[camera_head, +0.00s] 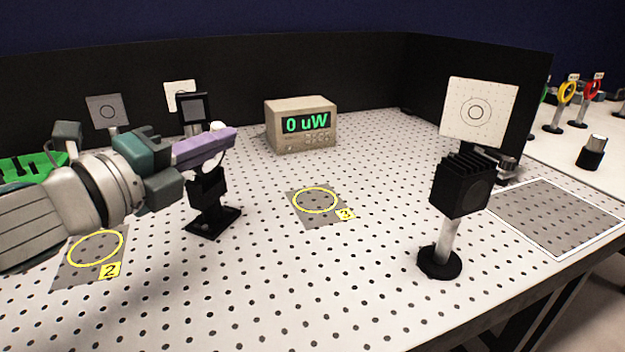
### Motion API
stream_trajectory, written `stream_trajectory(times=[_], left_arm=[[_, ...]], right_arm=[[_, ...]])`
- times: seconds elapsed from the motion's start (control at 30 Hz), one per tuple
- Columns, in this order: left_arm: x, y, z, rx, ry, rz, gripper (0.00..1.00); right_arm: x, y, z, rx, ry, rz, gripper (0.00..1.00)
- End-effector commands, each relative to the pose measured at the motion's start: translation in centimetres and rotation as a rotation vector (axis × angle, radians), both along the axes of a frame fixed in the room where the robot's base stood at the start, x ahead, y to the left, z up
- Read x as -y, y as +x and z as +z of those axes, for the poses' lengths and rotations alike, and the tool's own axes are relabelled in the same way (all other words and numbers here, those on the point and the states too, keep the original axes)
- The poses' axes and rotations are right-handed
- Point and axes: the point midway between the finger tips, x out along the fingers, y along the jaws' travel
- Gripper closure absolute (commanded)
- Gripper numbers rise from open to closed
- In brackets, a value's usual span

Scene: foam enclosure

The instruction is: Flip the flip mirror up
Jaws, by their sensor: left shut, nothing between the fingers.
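A black mount (207,186) on a dark base plate stands left of centre on the perforated table; I take it for the flip mirror's mount. A black square frame with a grey pane (193,109) stands upright above and behind my gripper. My gripper hides whether this frame joins the mount. My left gripper (229,140) reaches in from the left, its purple fingers shut and empty, in front of the frame and over the top of the mount. I cannot tell whether they touch. A small pale round part (217,127) shows just above the fingers. My right gripper is out of view.
A black block on a post (462,187) stands at right, before a white target card (479,112). Yellow circles (315,200) mark grey patches. Black walls close the back. The table's middle front is clear.

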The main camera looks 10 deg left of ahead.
Motion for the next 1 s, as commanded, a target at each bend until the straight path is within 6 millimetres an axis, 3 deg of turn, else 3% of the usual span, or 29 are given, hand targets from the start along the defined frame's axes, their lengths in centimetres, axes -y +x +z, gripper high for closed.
stream_trajectory(times=[0.2,0.5,1.0], left_arm=[[-2.1,0.3,0.8,-0.034,-0.175,0.002,1.0],[-3.5,0.6,1.3,-0.067,-0.343,0.002,1.0],[-4.1,0.7,1.5,-0.08,-0.414,0.001,1.0]], right_arm=[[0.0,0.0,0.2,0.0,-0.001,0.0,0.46],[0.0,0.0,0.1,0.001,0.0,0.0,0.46],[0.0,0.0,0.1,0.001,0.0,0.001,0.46]])
